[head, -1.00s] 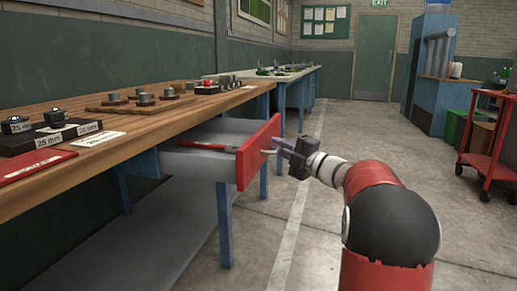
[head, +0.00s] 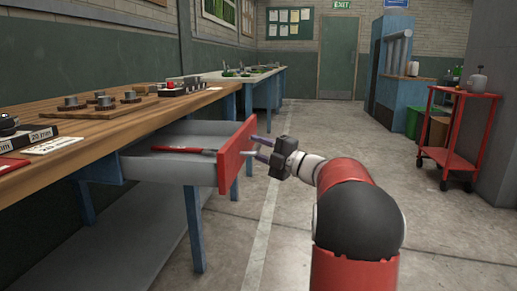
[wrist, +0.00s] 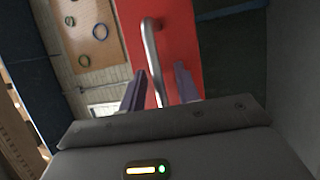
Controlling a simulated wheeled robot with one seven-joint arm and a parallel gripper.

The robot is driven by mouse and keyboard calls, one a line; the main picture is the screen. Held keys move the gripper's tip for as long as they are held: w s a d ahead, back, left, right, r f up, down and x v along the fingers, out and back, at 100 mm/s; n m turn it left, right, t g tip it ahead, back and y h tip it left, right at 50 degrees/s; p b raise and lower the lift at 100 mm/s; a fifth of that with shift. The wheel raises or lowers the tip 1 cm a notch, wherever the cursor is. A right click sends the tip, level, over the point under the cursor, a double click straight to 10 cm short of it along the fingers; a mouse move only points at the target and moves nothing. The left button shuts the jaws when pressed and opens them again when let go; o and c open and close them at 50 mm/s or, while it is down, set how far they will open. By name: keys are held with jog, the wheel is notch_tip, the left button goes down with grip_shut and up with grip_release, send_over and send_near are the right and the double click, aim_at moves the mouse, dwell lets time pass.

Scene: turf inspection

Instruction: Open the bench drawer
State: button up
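The bench drawer, with a red front (head: 237,153) and grey sides, stands well out from under the wooden bench (head: 130,118). A red pen-like tool (head: 183,150) lies inside it. My gripper (head: 258,148) is just in front of the drawer front, at its handle. In the wrist view, the grey bar handle (wrist: 152,50) crosses the red front and passes between my two purple-grey fingers (wrist: 160,90). The fingers are apart, with gaps on both sides of the bar, so my gripper is open around the handle. The finger contact is small in the head view.
Gauge-like pieces on a wooden board (head: 105,103) and labelled blocks lie on the bench top. A blue bench leg (head: 194,230) stands below the drawer. A red trolley (head: 460,130) is at the right. The concrete floor between is clear.

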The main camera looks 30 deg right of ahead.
jog(key=v, duration=0.7)
jog(key=shift+s+d, duration=0.2)
jog(key=shift+s, duration=0.15)
jog(key=s+a+r+m+t+h+p, duration=0.1)
jog(key=a+r+m+h+p, duration=0.45)
jog(key=r+m+h, duration=0.6)
jog(key=s+a+f+m+g+p, duration=0.1)
jog(key=s+a+f+m+g, duration=0.3)
jog(key=s, duration=0.5)
jog(key=s+a+f+m+g+p, duration=0.2)
jog(key=s+a+f+m+g, duration=0.2)
jog(key=s+a+f, duration=0.3)
jog(key=s+a+f+m+g+y+p, duration=0.1)
jog(key=s+a+f+m+g, duration=0.3)
jog(key=s, duration=0.7)
notch_tip(320, 180, down, 3)
jog(key=a+p, duration=0.1)
jog(key=a, duration=0.1)
jog(key=shift+a+g, duration=0.3)
jog(key=shift+a, duration=0.05)
